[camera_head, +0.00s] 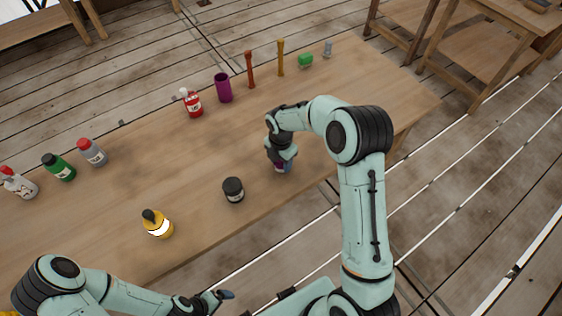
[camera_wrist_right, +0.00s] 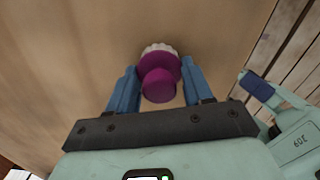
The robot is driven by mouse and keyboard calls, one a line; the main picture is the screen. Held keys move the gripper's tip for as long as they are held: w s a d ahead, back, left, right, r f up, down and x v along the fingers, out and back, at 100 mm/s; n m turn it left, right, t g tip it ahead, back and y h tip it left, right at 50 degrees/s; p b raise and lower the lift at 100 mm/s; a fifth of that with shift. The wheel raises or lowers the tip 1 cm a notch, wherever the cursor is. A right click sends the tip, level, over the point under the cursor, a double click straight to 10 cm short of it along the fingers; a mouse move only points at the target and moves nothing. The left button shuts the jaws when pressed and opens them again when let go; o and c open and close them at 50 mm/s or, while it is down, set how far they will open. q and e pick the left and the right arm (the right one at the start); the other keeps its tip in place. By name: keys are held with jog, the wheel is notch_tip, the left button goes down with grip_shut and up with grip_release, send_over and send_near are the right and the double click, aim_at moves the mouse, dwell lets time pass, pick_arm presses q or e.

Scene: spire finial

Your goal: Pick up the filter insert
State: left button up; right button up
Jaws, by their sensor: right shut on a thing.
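The filter insert is a purple knobbed piece with a white ridged ring at its far end, seen in the right wrist view (camera_wrist_right: 159,84). In the head view only a small purple patch of it (camera_head: 278,166) shows between my fingers. My right gripper (camera_head: 283,167) is low over the table's near right part. In the right wrist view its blue fingers (camera_wrist_right: 158,70) flank the purple part and are shut on it. Whether the insert touches the table is unclear. My left gripper (camera_head: 222,296) is at the bottom, off the table's near edge; its finger gap is unclear.
On the wooden table (camera_head: 165,165), a dark jar (camera_head: 233,189) stands left of my right gripper, with a yellow bottle (camera_head: 157,223) further left. A red dispenser (camera_head: 191,102), purple cup (camera_head: 223,88) and several posts and bottles line the far side. The middle is clear.

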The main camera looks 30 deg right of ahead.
pick_arm(q)
jog(key=shift+w+r+p, duration=0.8)
jog(key=shift+w+r, duration=0.3)
jog(key=shift+r, duration=0.05)
pick_arm(e)
notch_tip(320, 180, up, 20)
